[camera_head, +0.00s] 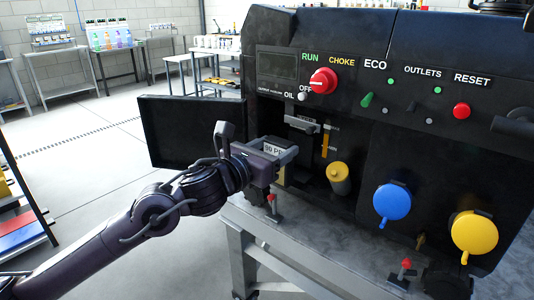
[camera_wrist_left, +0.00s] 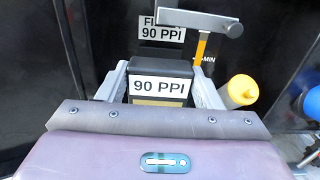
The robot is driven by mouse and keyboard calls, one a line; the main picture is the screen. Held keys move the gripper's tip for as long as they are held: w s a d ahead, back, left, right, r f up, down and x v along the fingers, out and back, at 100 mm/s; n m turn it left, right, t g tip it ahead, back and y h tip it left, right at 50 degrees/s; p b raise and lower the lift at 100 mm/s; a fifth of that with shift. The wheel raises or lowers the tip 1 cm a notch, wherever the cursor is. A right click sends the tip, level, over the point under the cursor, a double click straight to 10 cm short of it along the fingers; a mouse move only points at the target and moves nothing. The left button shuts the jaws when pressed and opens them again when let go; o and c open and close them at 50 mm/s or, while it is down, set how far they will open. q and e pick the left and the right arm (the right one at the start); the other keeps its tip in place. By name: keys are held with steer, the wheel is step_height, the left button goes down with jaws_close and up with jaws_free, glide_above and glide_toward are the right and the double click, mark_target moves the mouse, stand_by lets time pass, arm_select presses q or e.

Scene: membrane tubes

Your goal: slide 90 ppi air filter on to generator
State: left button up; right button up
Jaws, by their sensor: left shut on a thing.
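The air filter (camera_head: 274,150) is a dark block with a white "90 PPI" label; it also shows in the left wrist view (camera_wrist_left: 160,87). My left gripper (camera_head: 287,158) is shut on it, one finger on each side, and holds it at the front of the generator's open bay. The black generator (camera_head: 420,60) stands at the right. Inside its bay a label (camera_wrist_left: 162,30) reads "90 PPI", with a grey bar (camera_wrist_left: 187,22) beside it. How far the filter's far end reaches into the bay is hidden. My right gripper is not in view.
An open black door panel (camera_head: 192,128) is left of the bay. A yellow cap (camera_head: 339,178) and a yellow MIN gauge (camera_head: 326,145) are right of the filter. Red-topped clamps (camera_head: 271,205) stand on the grey bench (camera_head: 330,255). The floor at left is mostly clear.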

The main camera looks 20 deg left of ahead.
mark_target(300, 135)
arm_select(q)
steer(key=shift+f+b+x, duration=0.1)
steer(key=shift+b+x, duration=0.2)
steer(key=shift+x, duration=1.3)
steer(key=shift+f+b+x, duration=0.15)
steer(key=shift+b+x, duration=0.15)
steer(key=shift+x, duration=1.3)
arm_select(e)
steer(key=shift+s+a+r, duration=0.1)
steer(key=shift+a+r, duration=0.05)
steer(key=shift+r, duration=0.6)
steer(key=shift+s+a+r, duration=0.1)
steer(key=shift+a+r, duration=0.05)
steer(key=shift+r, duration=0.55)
arm_select(q)
steer(key=o, duration=1.1)
steer(key=shift+c, duration=0.2)
